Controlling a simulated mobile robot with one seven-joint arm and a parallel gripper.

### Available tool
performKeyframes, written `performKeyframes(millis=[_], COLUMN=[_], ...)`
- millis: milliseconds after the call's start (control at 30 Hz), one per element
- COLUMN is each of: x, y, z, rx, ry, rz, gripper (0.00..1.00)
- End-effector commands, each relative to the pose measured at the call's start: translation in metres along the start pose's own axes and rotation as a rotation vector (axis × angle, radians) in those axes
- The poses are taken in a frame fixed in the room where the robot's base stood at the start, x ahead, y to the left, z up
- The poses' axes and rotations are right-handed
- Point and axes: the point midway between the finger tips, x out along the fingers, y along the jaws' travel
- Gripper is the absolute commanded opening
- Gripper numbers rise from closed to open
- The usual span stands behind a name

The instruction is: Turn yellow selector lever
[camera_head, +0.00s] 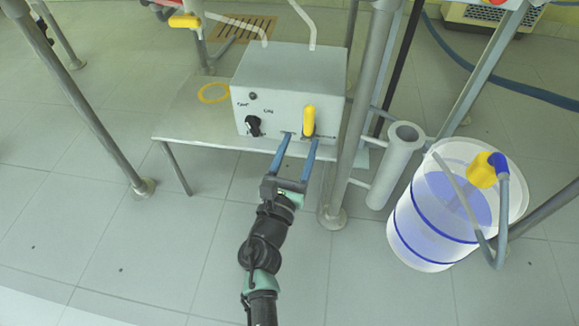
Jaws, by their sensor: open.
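The yellow selector lever (308,121) stands upright on the front face of a grey control box (292,75), right of the middle of that face. My gripper (296,138) is at the front of the box, just below and around the lever's foot. Its two long blue fingers are spread apart with a clear gap between them. The left fingertip is to the lower left of the lever, and the right fingertip is close to its lower right. I cannot tell whether either finger touches the lever or the box.
A black knob (253,125) is on the box's left. The box stands on a low grey shelf (190,125). A metal post (370,100) rises close at right, beside a grey cylinder (396,165). A barrel with blue bands (425,225) stands further right. Floor at left front is clear.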

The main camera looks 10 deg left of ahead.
Motion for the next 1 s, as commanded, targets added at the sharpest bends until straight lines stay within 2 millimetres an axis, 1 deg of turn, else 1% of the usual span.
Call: performKeyframes(millis=[33,200,300,400,567,1000], x=[-0.011,-0.041,-0.054,-0.063,-0.069,-0.069], y=[0.000,0.000,0.000,0.000,0.000,0.000], z=[0.000,0.000,0.000,0.000,0.000,0.000], rx=[0.002,0.001,0.001,0.001,-0.001,0.000], ry=[0.005,0.004,0.003,0.001,0.000,0.000], rz=[-0.002,-0.001,0.000,0.000,-0.001,-0.001], gripper=[0.58,0.58,0.58,0.58,0.58,0.58])
